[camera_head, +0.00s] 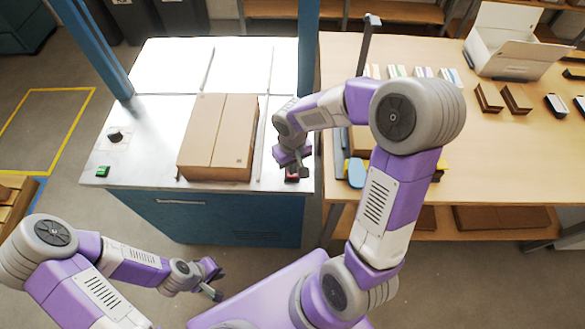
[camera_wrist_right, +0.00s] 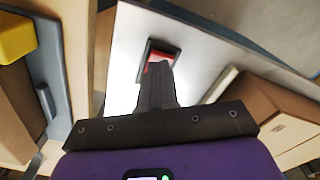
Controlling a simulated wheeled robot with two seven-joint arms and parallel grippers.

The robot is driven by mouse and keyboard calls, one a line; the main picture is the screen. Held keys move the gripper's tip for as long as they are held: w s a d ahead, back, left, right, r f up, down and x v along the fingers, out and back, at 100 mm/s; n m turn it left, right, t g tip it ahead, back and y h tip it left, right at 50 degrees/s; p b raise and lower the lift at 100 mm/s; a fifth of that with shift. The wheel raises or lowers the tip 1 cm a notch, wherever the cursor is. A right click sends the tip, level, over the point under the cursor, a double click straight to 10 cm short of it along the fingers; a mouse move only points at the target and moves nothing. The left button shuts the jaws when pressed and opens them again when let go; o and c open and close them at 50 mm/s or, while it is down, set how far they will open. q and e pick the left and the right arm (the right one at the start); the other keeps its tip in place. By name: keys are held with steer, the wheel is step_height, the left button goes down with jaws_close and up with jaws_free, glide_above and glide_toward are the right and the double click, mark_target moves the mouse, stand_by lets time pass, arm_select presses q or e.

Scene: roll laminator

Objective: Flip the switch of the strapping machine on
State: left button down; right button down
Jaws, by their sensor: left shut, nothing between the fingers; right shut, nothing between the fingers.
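The strapping machine (camera_head: 150,120) is a blue cabinet with a pale top and a blue arch. A red switch (camera_head: 292,174) in a dark frame sits at the front right corner of its top. It also shows in the right wrist view (camera_wrist_right: 158,66). My right gripper (camera_head: 293,166) is shut and empty, with its fingertips (camera_wrist_right: 155,72) right at the switch and partly covering it. I cannot tell whether they touch or which way the rocker is tilted. My left gripper (camera_head: 214,282) is shut and empty, in front of the machine and well away from it.
A cardboard box (camera_head: 218,137) lies on the machine top, left of my right gripper. A green button (camera_head: 102,171) and a black knob (camera_head: 115,134) sit at the top's left side. A wooden table (camera_head: 480,150) with small goods and an open white box (camera_head: 512,45) stands to the right.

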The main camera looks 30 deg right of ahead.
steer(key=shift+f+b, duration=0.7)
steer(key=shift+f, duration=0.2)
steer(key=shift+r, duration=0.1)
steer(key=shift+r+p, duration=2.75)
steer(key=shift+r, duration=0.75)
steer(key=shift+f, duration=0.1)
